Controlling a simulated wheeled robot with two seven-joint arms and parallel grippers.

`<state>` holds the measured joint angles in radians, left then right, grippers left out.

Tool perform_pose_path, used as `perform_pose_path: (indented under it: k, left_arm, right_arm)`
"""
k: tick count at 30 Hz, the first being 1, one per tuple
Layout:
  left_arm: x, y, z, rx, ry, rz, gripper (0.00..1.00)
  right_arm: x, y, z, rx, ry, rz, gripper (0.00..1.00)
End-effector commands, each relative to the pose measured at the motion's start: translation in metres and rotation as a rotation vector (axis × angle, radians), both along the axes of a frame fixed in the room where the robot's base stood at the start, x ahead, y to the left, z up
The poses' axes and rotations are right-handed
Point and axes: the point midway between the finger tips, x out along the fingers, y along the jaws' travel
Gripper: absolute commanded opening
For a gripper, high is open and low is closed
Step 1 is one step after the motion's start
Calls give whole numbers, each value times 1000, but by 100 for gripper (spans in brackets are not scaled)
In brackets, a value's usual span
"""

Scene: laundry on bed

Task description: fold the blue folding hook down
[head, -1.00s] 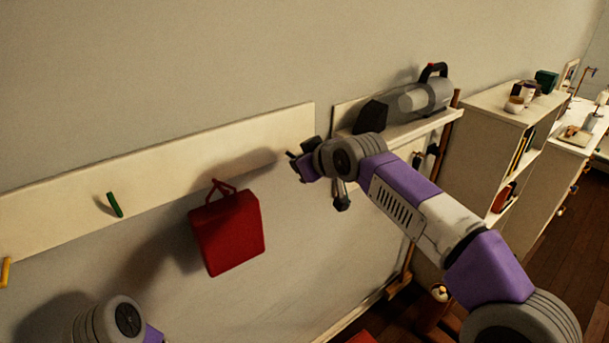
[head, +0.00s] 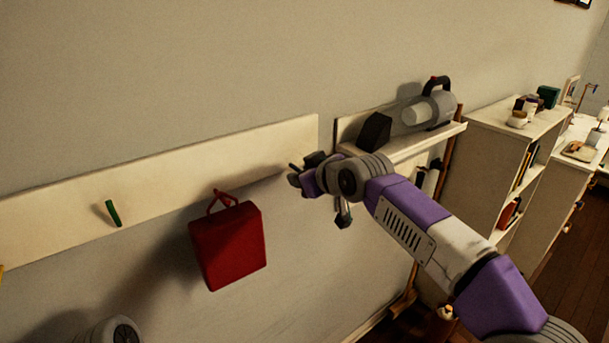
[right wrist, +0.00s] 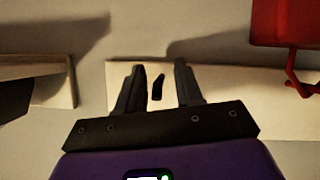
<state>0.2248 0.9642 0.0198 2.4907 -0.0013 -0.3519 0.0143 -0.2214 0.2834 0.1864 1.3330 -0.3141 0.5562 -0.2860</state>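In the right wrist view a small dark peg-like hook (right wrist: 158,84) stands out from the pale wall board (right wrist: 240,92), between my fingertips. It looks nearly black there, so I cannot tell if it is blue. My right gripper (right wrist: 158,82) is open, one finger on each side of the hook with gaps visible. In the head view my right gripper (head: 298,174) is at the right end of the board (head: 60,220), and hides the hook. My left gripper is out of view; only part of my left arm shows at the bottom left.
A red bag (head: 228,245) hangs from the board just left of my right gripper. A green hook (head: 113,213) is farther left. To the right, a wall shelf (head: 428,142) holds a grey appliance (head: 430,108) and a black block (head: 375,131); a white cabinet (head: 482,150) stands beyond.

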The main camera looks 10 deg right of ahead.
Motion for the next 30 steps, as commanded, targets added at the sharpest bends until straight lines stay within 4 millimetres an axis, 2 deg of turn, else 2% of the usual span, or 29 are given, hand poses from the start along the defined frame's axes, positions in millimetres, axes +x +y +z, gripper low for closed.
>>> perform_pose_path:
  k: [8, 21, 30]
  left_arm:
    - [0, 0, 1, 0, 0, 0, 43]
    - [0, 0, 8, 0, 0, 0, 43]
    - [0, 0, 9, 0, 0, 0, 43]
  right_arm:
    - [-2, -3, 2, 0, 0, -2, 36]
    - [-54, -26, 30, -1, -1, -2, 36]
    - [-62, -29, 33, 0, 1, -1, 36]
